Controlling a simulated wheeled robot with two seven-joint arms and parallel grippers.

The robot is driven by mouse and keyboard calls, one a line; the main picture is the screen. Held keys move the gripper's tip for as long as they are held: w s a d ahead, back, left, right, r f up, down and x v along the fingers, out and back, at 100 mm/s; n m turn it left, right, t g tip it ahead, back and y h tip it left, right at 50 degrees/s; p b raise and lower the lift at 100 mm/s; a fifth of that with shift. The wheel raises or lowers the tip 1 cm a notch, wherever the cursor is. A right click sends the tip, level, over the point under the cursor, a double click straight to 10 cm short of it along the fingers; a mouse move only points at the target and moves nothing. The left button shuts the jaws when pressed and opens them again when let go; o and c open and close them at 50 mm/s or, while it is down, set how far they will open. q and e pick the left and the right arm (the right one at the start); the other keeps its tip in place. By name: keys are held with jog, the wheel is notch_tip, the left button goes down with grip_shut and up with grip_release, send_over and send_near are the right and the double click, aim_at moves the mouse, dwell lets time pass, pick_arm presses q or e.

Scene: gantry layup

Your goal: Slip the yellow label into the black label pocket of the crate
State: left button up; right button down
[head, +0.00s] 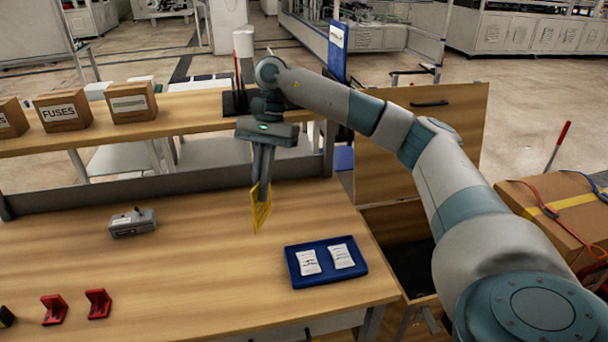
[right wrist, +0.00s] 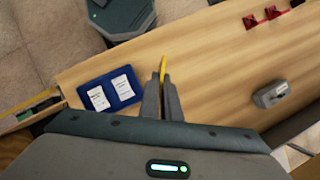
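The yellow label (head: 261,208) hangs upright from my right gripper (head: 262,182), above the workbench. In the right wrist view the label (right wrist: 163,67) shows as a thin yellow edge between the fingertips of the right gripper (right wrist: 161,82). The right gripper is shut on it. A crate with a black label pocket cannot be made out in either view. My left gripper is not in view.
A blue tray (head: 325,281) with two white packets lies right of the label on the workbench (head: 190,290). A grey device (head: 132,223) and red brackets (head: 98,304) are to the left. Cardboard boxes (head: 62,110) stand on the raised shelf behind. The middle of the bench is clear.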

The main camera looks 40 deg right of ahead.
jog(key=w+a+r+n+g+h, duration=0.1)
jog(key=w+a+r+n+h, duration=0.1)
jog(key=a+n, duration=0.4)
jog(key=w+a+r+n+g+h, duration=0.1)
jog(key=a+r+n, duration=0.3)
jog(key=a, duration=0.5)
jog(key=shift+w+n+h, duration=0.5)
jog(key=shift+n+h, duration=0.1)
jog(key=shift+n, duration=0.5)
